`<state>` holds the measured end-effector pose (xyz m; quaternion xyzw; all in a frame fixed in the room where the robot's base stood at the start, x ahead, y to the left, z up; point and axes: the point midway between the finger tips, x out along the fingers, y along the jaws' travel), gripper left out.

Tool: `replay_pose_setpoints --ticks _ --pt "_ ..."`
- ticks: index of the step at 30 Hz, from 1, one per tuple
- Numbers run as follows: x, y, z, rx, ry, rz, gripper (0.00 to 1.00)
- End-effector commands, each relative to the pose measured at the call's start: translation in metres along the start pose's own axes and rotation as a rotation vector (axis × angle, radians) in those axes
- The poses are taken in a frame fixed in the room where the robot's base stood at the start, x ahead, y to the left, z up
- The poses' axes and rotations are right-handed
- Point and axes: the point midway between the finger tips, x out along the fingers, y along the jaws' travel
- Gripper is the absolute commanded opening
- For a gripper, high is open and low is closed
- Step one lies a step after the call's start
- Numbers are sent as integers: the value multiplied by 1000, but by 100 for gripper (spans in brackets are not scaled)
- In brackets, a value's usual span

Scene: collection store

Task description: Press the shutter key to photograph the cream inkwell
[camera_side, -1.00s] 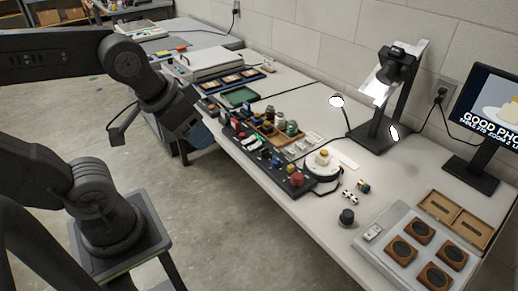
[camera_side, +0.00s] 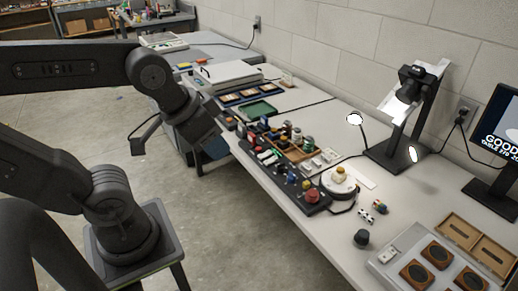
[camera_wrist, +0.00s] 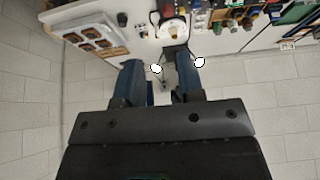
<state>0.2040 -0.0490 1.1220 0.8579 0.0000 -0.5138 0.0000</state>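The cream inkwell (camera_side: 341,173) sits on a round white turntable (camera_side: 338,188), below and in front of a black camera (camera_side: 413,80) on a dark stand. A red round button (camera_side: 312,196) is at the near end of a dark panel beside the turntable; I cannot read whether it is the shutter key. My gripper (camera_side: 212,146) hangs at the left, off the table edge and well apart from the panel and turntable. In the wrist view my gripper (camera_wrist: 158,72) has its two blue fingers apart with nothing held. The turntable also shows there (camera_wrist: 173,29).
A monitor (camera_side: 500,140) at the right shows a pale object and partly cropped text beginning "GOOD". A black knob (camera_side: 361,238) and a tray of brown framed pieces (camera_side: 414,273) stand at the front right. Bottles and small items crowd the table middle. A lamp (camera_side: 355,119) stands behind.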

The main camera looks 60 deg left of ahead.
Motion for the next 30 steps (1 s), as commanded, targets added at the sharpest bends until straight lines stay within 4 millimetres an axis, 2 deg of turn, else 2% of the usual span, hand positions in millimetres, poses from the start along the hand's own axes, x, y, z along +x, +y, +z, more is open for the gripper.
replay_pose_setpoints --ticks 1,11,30 --pt "0 0 0 0 0 0 30" --pt "0 0 0 0 0 0 0" --pt "0 0 0 0 0 0 0"
